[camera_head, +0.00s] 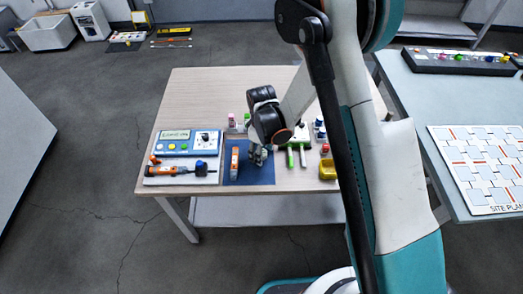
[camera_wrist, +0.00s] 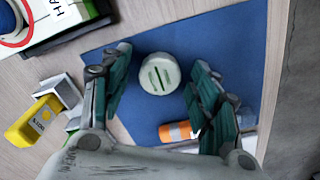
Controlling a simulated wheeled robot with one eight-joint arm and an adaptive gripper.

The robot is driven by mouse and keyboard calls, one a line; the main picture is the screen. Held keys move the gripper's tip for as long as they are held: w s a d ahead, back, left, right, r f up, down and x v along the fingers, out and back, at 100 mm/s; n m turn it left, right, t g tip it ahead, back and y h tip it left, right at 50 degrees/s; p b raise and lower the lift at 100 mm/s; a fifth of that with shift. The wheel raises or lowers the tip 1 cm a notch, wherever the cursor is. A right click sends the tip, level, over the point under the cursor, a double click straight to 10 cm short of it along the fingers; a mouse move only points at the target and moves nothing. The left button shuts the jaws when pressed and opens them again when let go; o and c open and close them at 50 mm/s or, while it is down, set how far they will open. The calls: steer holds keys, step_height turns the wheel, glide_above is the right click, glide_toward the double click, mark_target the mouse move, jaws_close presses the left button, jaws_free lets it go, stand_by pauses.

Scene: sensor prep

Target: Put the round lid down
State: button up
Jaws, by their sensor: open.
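The round lid (camera_wrist: 159,74) is a pale grey-white disc with dark slots. In the wrist view it is on the blue mat (camera_wrist: 245,50), between my gripper's fingers (camera_wrist: 160,62), with gaps to both sides. My gripper is open and not closed on it. In the head view my gripper (camera_head: 258,158) is low over the blue mat (camera_head: 245,180), and the lid is hidden there. An orange device with a white band (camera_wrist: 178,131) lies on the mat by the lid. It also shows in the head view (camera_head: 235,160), left of my gripper.
The wooden table (camera_head: 190,95) holds a blue panel with buttons (camera_head: 178,143), a tray with an orange tool (camera_head: 175,170), green-handled tools (camera_head: 296,157) and a yellow container (camera_head: 327,169). A yellow-handled tool (camera_wrist: 35,122) lies left in the wrist view. The table's far part is clear.

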steer(key=s+d+r+m+t+p, duration=0.1)
steer(key=d+r+p, duration=0.1)
steer(key=r, duration=0.9)
steer(key=s+d+r+m+t+p, duration=0.1)
steer(key=d+r+p, duration=0.1)
steer(key=r, duration=1)
steer(key=s+d+r+m+t, duration=0.2)
steer(key=s+d+r+m, duration=0.2)
steer(key=s, duration=0.5)
steer(key=s+d+r+m+t, duration=0.3)
steer(key=s+d+r+m, duration=0.2)
steer(key=s+d+r, duration=0.3)
steer(key=v, duration=0.3)
steer(key=shift+d, duration=0.25)
steer(key=shift+f, duration=0.1)
steer(key=shift+f+b, duration=0.45)
steer(key=shift+b, duration=0.05)
